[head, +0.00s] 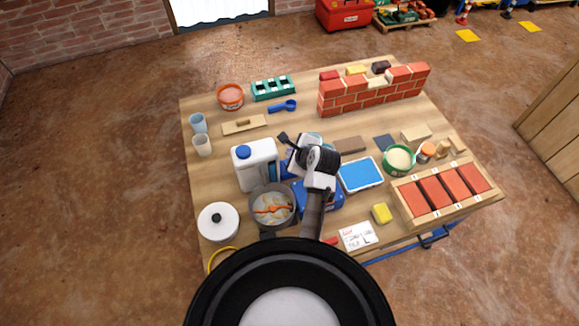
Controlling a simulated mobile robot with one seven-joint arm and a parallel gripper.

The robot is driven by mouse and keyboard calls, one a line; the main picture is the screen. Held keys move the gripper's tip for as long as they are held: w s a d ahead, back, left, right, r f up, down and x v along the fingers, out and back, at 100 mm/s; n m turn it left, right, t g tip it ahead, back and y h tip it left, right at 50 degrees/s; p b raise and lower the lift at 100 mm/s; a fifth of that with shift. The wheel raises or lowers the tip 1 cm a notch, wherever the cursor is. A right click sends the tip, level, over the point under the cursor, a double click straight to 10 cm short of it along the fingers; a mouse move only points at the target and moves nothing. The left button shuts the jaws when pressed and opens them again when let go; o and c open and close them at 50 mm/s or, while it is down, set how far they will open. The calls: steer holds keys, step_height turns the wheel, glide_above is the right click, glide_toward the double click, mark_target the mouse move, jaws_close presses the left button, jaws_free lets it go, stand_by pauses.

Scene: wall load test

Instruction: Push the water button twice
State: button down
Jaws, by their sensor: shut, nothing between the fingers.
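My gripper (284,138) is at the middle of the wooden table (222,168), up and to the right of a white jug (254,166) with a blue cap. Its fingers look closed and hold nothing. I cannot make out a water button in this view. A blue box (330,195) lies partly behind my arm, and more blue shows just left of my wrist. My arm hides part of that area, so a button there could be covered. I cannot tell whether the gripper touches anything.
A partial brick wall (375,92) stands at the back right. A wooden tray (448,207) of bricks and a blue tray (360,175) are on the right. Two cups (202,145) stand left.

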steer(key=shift+f, duration=1.25)
steer(key=shift+f, duration=0.1)
stand_by(1.0)
steer(key=shift+f, duration=0.3)
steer(key=shift+f, duration=0.7)
stand_by(0.8)
steer(key=shift+r, duration=0.15)
steer(key=shift+r+p, duration=1)
steer(key=shift+p, duration=0.2)
step_height(320, 180, up, 3)
steer(key=p, duration=0.3)
steer(key=shift+r, duration=1)
